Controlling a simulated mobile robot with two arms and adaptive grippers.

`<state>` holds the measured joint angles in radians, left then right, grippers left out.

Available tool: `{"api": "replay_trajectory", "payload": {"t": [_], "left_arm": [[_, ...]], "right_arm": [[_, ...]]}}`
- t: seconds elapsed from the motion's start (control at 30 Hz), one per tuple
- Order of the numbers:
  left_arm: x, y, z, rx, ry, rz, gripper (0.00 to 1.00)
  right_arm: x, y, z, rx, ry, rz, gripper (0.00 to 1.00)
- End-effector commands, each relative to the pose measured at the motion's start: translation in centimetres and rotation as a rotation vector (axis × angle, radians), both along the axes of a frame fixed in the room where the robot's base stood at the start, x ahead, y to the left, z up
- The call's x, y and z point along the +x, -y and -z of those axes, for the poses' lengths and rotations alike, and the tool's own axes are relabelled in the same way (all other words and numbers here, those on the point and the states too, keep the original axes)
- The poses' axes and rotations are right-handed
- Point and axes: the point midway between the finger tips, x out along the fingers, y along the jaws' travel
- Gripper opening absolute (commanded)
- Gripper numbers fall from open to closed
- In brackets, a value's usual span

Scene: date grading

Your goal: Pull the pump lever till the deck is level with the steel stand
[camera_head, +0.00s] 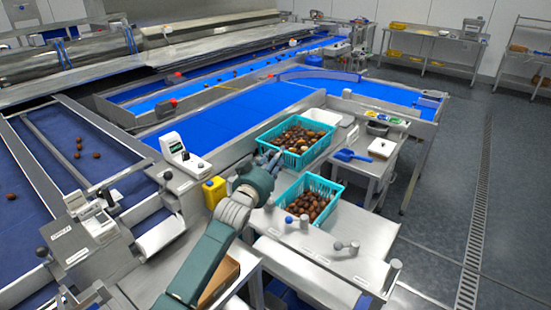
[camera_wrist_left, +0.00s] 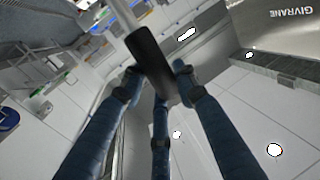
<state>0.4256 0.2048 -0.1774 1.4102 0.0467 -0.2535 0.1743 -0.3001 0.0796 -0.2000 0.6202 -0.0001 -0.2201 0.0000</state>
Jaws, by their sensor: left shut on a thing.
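My left gripper (camera_head: 266,168) is near the teal crates in the head view. In the left wrist view its blue fingers (camera_wrist_left: 160,78) are closed around the black grip (camera_wrist_left: 150,55) of the pump lever, whose bright metal rod (camera_wrist_left: 122,14) runs up out of the picture. In the head view the lever is hidden or too small to make out. The steel stand (camera_head: 345,168) at right carries a blue scoop and small trays. I cannot tell clearly which surface is the deck or how its height compares with the stand. My right gripper is out of view.
Two teal crates of dates, one far (camera_head: 322,150) and one near (camera_head: 333,190), stand by the gripper. A steel bench (camera_head: 315,255) with knobs lies in front. Blue conveyor belts (camera_head: 225,120) run behind and left. The grey floor (camera_head: 450,170) at right is mostly clear.

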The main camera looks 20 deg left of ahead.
Motion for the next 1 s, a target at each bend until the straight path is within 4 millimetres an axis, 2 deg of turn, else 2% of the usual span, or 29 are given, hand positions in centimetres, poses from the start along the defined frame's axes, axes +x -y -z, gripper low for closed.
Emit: {"api": "replay_trajectory", "payload": {"t": [0.03,0.27,0.57,0.87,1.0], "left_arm": [[0.1,-1.2,1.1,-0.005,-0.029,-0.011,0.0],[1.1,-4.1,0.9,-0.13,-0.071,-0.014,0.0],[0.3,-1.8,1.2,-0.042,-0.041,-0.011,0.0],[0.2,-1.5,1.3,-0.027,-0.038,-0.01,0.0],[-0.1,-0.6,1.5,0.004,-0.026,-0.008,0.0]], "right_arm": [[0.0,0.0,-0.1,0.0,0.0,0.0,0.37],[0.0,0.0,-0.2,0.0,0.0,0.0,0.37],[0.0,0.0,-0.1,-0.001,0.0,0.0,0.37],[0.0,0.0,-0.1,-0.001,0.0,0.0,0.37],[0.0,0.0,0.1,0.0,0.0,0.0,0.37]]}}
